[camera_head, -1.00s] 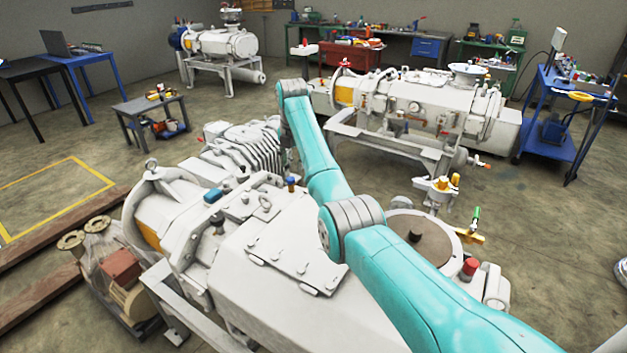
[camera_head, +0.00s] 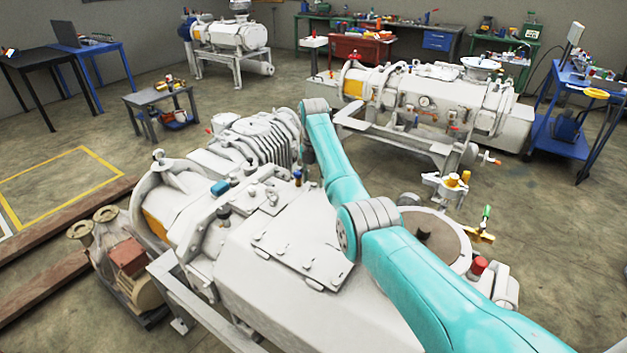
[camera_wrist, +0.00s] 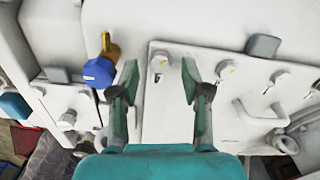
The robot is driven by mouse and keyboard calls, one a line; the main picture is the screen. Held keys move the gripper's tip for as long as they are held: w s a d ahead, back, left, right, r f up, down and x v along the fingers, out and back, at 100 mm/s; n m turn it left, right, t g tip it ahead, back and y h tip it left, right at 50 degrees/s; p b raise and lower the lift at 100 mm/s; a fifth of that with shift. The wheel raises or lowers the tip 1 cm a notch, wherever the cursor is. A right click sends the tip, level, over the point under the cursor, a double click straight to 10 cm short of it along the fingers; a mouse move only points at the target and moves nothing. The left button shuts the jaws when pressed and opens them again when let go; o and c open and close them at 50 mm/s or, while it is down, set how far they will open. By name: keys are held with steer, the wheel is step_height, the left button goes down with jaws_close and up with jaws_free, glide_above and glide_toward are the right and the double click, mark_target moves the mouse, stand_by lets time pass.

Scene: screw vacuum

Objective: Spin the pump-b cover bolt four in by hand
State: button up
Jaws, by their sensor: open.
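In the wrist view my gripper (camera_wrist: 159,66) is open, its two green fingers apart above a flat white cover (camera_wrist: 200,95). A cover bolt (camera_wrist: 160,65) shows in the gap between the fingertips, near the cover's corner; no contact is visible. Further cover bolts, one at the middle (camera_wrist: 228,69) and one to the right (camera_wrist: 280,76), stand along the same plate. I cannot tell which bolt is number four. In the head view my arm reaches over the near white pump (camera_head: 320,300), and my gripper is not clearly visible there.
A blue-capped brass fitting (camera_wrist: 98,72) stands just left of my left finger. A dark block (camera_wrist: 262,46) and a white handle (camera_wrist: 258,115) rise to the right. A second pump (camera_head: 450,95) stands behind, with a blue cart (camera_head: 560,130) at right.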

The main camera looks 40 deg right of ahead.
steer(key=shift+f, duration=0.35)
jaws_close()
steer(key=shift+m, duration=0.3)
